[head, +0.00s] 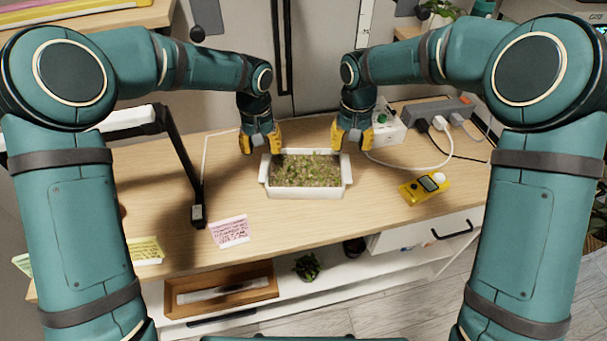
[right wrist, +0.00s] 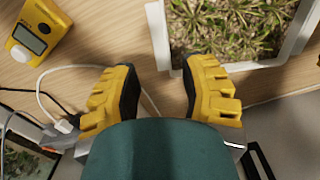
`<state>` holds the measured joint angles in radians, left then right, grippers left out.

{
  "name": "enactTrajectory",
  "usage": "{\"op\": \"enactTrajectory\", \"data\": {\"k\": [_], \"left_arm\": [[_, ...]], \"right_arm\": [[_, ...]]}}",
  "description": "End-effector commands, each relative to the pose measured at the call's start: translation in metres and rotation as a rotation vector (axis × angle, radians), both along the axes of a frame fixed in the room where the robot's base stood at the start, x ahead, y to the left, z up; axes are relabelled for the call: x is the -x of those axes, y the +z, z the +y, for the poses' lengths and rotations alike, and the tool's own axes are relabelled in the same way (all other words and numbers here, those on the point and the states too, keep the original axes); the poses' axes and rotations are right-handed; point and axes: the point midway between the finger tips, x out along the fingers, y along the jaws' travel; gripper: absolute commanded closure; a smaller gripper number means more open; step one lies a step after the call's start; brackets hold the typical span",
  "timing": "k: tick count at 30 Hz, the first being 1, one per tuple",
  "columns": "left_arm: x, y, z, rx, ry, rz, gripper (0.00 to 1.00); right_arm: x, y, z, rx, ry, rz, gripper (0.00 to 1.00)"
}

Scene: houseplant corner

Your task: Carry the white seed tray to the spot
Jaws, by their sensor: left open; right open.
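The white seed tray (head: 305,192), filled with small green seedlings, sits upright on the wooden table. My left gripper (head: 260,143) is open above and behind the tray's left end. My right gripper (head: 352,138) is open above and behind its right end. Both look empty. In the right wrist view, the right gripper's yellow fingers (right wrist: 158,78) are spread, with a corner of the tray (right wrist: 158,42) just beyond the fingertips; I cannot tell whether they touch. I cannot clearly make out a marked spot; a thin pale line shows on the table left of the tray.
A yellow meter (head: 424,186) lies right of the tray; it also shows in the right wrist view (right wrist: 30,35). A power strip (head: 437,112) with cables is behind it. A black lamp stand (head: 180,165) and pink note (head: 230,231) are at left. Table (head: 270,235) in front is clear.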

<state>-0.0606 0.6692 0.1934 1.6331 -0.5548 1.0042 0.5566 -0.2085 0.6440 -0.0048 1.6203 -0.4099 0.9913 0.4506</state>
Motion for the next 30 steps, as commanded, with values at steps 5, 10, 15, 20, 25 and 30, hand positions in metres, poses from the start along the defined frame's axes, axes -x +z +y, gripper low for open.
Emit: {"op": "enactTrajectory", "data": {"k": [5, 10, 15, 20, 25, 30], "left_arm": [[0.0, 0.0, 0.0, 0.0, 0.0, 0.0, 0.57], [0.0, 0.0, 0.0, 0.0, 0.0, 0.0, 0.57], [0.0, 0.0, 0.0, 0.0, 0.0, 0.0, 0.57], [0.0, 0.0, 0.0, 0.0, 0.0, 0.0, 0.57], [0.0, 0.0, 0.0, 0.0, 0.0, 0.0, 0.57], [0.0, 0.0, 0.0, 0.0, 0.0, 0.0, 0.57]], "right_arm": [[0.0, 0.024, 0.0, -0.001, -0.001, -0.002, 0.57], [0.0, 0.031, 0.0, -0.001, 0.0, -0.001, 0.57], [0.0, 0.032, 0.0, -0.001, 0.0, 0.0, 0.57], [0.0, 0.031, 0.0, -0.001, 0.0, 0.0, 0.57], [0.0, 0.031, 0.0, -0.001, 0.0, 0.0, 0.57], [0.0, 0.031, 0.0, -0.001, 0.0, 0.0, 0.57]]}}
